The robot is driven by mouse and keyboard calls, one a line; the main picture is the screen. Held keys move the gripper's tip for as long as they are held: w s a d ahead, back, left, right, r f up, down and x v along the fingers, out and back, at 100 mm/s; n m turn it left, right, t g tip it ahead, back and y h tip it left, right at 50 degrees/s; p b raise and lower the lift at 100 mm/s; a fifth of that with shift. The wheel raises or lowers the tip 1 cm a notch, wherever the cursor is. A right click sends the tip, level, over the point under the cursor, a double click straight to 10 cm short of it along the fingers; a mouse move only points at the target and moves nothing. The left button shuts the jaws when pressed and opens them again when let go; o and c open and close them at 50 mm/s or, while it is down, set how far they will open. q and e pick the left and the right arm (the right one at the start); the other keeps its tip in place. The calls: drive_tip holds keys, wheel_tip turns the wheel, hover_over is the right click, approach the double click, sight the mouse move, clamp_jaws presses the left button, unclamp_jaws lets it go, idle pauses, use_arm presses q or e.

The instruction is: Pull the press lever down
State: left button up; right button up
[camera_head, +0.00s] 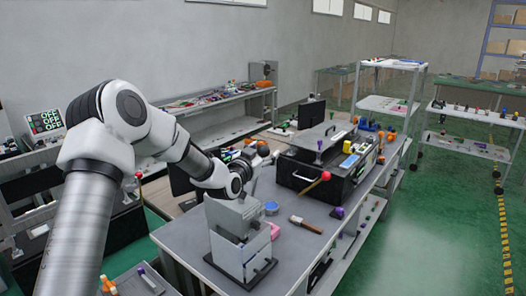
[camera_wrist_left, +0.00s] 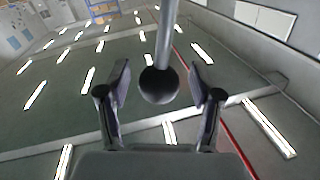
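The press (camera_head: 238,238) is a grey boxy fixture standing on the workbench, below my left wrist. In the left wrist view a black ball knob (camera_wrist_left: 159,86) on the end of a grey rod (camera_wrist_left: 166,35) sits between the two fingers of my left gripper (camera_wrist_left: 160,80). The fingers stand apart with a visible gap on each side of the knob. In the head view my left gripper (camera_head: 258,154) is above the press, small and partly hidden by my wrist. I cannot clearly make out the knob there. My right gripper is not in view.
A black machine (camera_head: 325,180) with a red-knobbed lever (camera_head: 325,176) stands behind and right of the press. A brown-handled tool (camera_head: 305,224) and a blue round item (camera_head: 271,207) lie on the grey workbench (camera_head: 290,262). Shelves stand farther back; green floor is clear at right.

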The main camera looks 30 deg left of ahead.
use_arm(q)
clamp_jaws()
drive_tip(key=shift+d, duration=0.1)
